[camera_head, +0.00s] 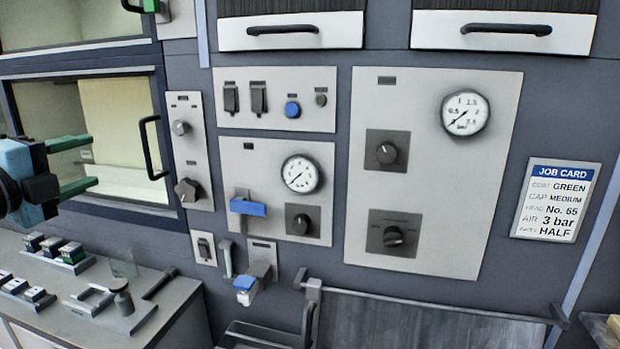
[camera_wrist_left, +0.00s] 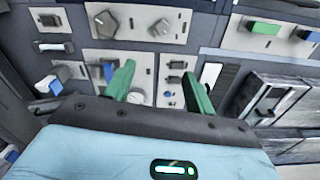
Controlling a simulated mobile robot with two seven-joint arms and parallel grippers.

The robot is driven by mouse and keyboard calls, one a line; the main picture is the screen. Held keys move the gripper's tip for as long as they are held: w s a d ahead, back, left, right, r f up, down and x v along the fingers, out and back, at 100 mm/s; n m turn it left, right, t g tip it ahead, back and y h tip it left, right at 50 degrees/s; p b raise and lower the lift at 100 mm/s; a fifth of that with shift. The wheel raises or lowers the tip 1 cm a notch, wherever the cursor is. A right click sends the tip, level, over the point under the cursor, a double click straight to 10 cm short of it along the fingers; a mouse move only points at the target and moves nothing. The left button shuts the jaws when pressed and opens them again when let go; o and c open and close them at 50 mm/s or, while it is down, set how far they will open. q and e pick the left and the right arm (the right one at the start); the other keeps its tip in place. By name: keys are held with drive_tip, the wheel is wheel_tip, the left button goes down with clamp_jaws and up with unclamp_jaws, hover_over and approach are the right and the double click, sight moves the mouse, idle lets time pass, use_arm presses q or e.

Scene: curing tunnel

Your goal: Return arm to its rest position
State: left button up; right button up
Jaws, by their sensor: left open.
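My left gripper (camera_head: 93,160) is at the left edge of the head view, in front of the window of a cabinet door. Its two green fingers are spread apart with nothing between them. In the left wrist view the left gripper (camera_wrist_left: 158,70) also shows its green fingers apart and empty, with the panels beyond them. Most of my left arm is outside the head view. My right gripper is in neither view.
A cabinet door handle (camera_head: 151,148) stands right of the gripper. Panels with knobs, gauges (camera_head: 300,174) and a blue-handled lever (camera_head: 248,207) fill the wall. A bench (camera_head: 170,305) with small blocks lies below. A job card (camera_head: 556,200) hangs at right.

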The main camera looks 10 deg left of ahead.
use_arm(q)
drive_tip(key=w+d+f+n+g+h, duration=0.1)
drive_tip(key=w+d+f, duration=0.15)
drive_tip(key=f, duration=0.35)
drive_tip(key=w+d+f+g+h, duration=0.1)
drive_tip(key=w+d+f, duration=0.15)
drive_tip(key=f, duration=0.25)
drive_tip(key=s+d+f+n+g+h, duration=0.1)
drive_tip(key=d+f+n, duration=0.25)
drive_tip(key=f, duration=0.85)
drive_tip(key=d+f+n+g+h, duration=0.15)
drive_tip(key=d+f, duration=0.35)
drive_tip(key=f, duration=0.6)
drive_tip(key=s+d+f+n+g+y, duration=0.1)
drive_tip(key=s+d+f+n, duration=0.2)
drive_tip(key=s+f, duration=0.5)
drive_tip(key=s+d+f+n+g+y, duration=0.1)
drive_tip(key=s+d+f+n+y, duration=0.1)
drive_tip(key=s+f+n, duration=0.3)
drive_tip(key=s+d+f+n+g+y, duration=0.1)
drive_tip(key=s+d+f+n, duration=0.3)
drive_tip(key=s+f, duration=0.8)
wheel_tip(320, 180, down, 3)
drive_tip(key=shift+s+d+f+n+g, duration=0.2)
drive_tip(key=shift+s+d+n+g, duration=0.2)
drive_tip(key=shift+d+g, duration=0.1)
